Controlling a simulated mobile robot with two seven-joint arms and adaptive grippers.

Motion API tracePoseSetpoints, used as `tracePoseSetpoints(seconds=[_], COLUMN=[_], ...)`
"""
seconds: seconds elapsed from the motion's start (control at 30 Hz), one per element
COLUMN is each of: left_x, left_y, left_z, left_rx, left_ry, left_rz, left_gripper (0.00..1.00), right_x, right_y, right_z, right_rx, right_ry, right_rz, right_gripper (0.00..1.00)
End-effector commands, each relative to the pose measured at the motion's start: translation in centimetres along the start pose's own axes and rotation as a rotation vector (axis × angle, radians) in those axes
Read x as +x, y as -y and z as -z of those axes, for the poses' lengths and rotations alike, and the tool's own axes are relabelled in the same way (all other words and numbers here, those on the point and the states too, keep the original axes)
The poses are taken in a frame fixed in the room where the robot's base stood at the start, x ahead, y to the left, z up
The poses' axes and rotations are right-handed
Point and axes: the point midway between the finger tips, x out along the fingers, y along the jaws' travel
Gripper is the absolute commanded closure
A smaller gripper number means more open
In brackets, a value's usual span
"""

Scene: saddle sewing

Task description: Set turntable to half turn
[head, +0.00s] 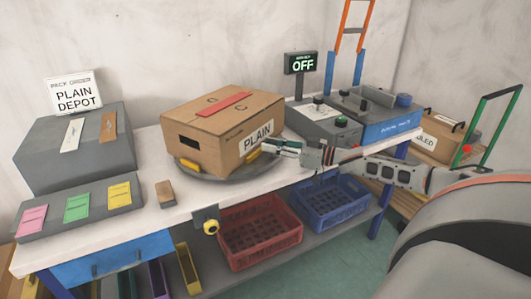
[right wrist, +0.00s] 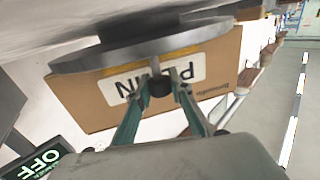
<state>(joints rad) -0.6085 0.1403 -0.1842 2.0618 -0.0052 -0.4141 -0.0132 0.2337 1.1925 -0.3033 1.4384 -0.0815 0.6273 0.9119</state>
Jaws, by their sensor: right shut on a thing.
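The turntable (head: 235,174) is a grey disc on the white bench, and its rim shows upside down in the right wrist view (right wrist: 150,50). A closed cardboard box (head: 222,125) stands on it, with a red strip on top and a PLAIN label (head: 257,138) facing my right arm. Yellow pieces (head: 188,164) show at the box's lower edges. My right gripper (head: 269,147) is at the box's label side, by the turntable's edge. In the right wrist view its fingers are shut on a small dark knob (right wrist: 159,84) in front of the label. My left gripper is not in view.
A sign (head: 302,64) reading OFF stands behind grey machine boxes (head: 325,125) on the right. A grey box and a rack with coloured cards (head: 78,208) stand on the left. Red (head: 260,232) and blue (head: 332,204) crates sit below. A small brown block (head: 165,193) lies in front.

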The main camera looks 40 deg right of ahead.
Motion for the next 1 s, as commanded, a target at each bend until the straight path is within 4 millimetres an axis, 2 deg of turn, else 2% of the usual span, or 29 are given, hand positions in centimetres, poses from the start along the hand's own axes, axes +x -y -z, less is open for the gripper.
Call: tracePoseSetpoints(seconds=[0.07, 0.43, 0.67, 0.7, 0.77, 1.0], left_x=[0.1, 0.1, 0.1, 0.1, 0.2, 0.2], left_y=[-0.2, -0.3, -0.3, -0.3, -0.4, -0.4], left_z=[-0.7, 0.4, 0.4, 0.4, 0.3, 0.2], left_rx=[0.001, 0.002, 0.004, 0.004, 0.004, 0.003], left_ry=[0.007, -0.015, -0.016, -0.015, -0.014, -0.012], left_rz=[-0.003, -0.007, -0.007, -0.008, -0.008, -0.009], left_gripper=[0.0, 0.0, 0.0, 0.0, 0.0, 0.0], right_x=[-0.1, -0.1, -0.1, -0.1, -0.1, -0.1], right_y=[-0.4, -0.7, -0.7, -0.7, -0.7, -0.7], right_z=[-0.4, 0.2, 0.2, 0.2, 0.2, 0.1], right_rx=[0.0, -0.001, -0.001, -0.001, -0.001, -0.001], right_ry=[0.004, -0.002, -0.002, -0.002, -0.002, -0.001], right_rz=[0.011, 0.034, 0.034, 0.034, 0.034, 0.035], right_gripper=[1.0, 1.0, 1.0, 0.77, 0.62, 0.62])
